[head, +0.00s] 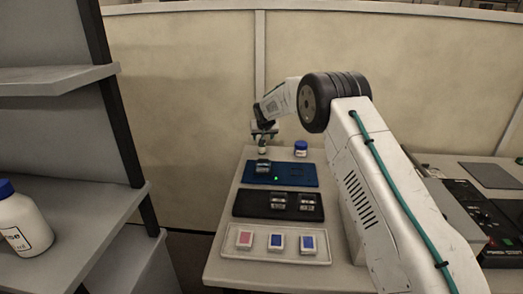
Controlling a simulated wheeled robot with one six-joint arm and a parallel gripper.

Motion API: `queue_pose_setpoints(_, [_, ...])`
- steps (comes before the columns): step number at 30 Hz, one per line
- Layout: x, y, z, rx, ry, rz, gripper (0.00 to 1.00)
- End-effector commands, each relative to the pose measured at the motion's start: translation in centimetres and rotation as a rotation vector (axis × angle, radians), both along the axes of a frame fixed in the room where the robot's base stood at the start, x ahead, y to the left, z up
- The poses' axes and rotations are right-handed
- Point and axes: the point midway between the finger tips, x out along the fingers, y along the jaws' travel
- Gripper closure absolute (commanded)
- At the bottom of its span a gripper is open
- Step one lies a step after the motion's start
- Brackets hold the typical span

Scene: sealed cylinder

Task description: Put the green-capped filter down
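My gripper (263,136) points down at the far end of the table, above the back edge of the blue tray. A small pale piece (262,150) shows right under its fingers and appears to be held between them. It fits the filter, but it is too small to make out a green cap. The blue tray (299,172) carries a small dark block (263,166) at its back left and a lit green spot (276,178) near its middle. The held piece hangs just above or behind that block; I cannot tell whether they touch.
A blue-capped jar (300,148) stands behind the blue tray, right of my gripper. A black tray (250,204) holds two clear-topped blocks. A white tray (236,254) in front holds one red and two blue-faced pieces. Shelves with a white bottle (22,228) stand at left.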

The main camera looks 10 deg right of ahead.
Motion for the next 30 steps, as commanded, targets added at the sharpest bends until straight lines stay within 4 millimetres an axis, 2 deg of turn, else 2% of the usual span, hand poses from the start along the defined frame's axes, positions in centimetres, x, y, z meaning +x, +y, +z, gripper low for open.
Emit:
queue_pose_setpoints(2, [0.7,0.2,-1.2,0.002,-0.007,0.002,0.43])
queue_pose_setpoints(14, [2.8,0.0,-4.3,0.002,-0.012,0.002,0.43])
queue_pose_setpoints(21, [4.5,-0.4,-7.1,0.003,-0.012,0.001,0.43])
queue_pose_setpoints(30, [5.4,-0.5,-8.0,0.002,-0.013,0.003,0.43])
